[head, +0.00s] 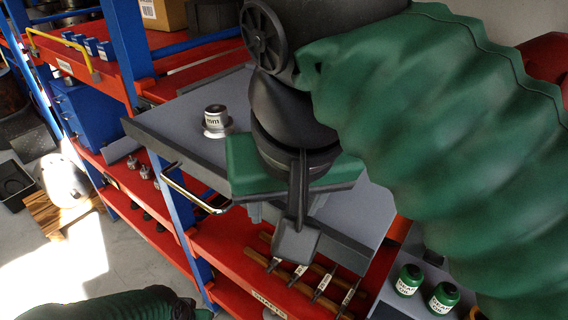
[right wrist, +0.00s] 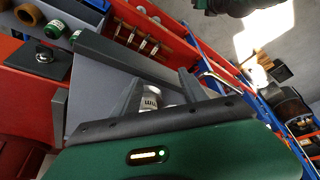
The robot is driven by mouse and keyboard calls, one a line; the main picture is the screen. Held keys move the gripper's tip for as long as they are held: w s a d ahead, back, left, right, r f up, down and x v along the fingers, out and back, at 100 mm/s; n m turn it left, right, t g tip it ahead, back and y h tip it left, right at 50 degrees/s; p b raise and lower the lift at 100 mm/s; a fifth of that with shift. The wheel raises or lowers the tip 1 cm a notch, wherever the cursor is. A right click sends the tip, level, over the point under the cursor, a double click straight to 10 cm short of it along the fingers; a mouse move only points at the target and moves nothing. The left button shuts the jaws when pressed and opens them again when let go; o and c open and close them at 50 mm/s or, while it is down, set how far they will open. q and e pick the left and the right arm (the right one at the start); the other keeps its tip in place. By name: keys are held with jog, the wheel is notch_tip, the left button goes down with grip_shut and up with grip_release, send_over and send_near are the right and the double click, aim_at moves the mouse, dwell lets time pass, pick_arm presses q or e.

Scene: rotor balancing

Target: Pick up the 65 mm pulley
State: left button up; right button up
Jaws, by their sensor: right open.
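The pulley (head: 215,121), a small silvery metal part with a wide lower flange, stands upright on the grey tray (head: 165,125). Its label reads "mm"; the number is not legible. My right gripper (head: 290,236) is over the tray, to the right of the pulley and apart from it in the head view. In the right wrist view the pulley (right wrist: 151,98) shows beyond the open fingers (right wrist: 161,88), partly hidden by the gripper body. Nothing is seen held. A dark green part of my left arm shows at the bottom left of the head view; its gripper is not visible.
The tray has a raised dark edge and a metal handle (head: 190,192). Green bottles (head: 408,280) stand at lower right. Blue posts (head: 127,55) rise at the left. The tray around the pulley is clear.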

jog(key=o, duration=0.4)
jog(key=shift+w+f, duration=0.1)
jog(key=shift+f, duration=0.2)
jog(key=shift+d, duration=0.6)
jog(key=shift+a, duration=0.2)
jog(key=shift+r, duration=0.1)
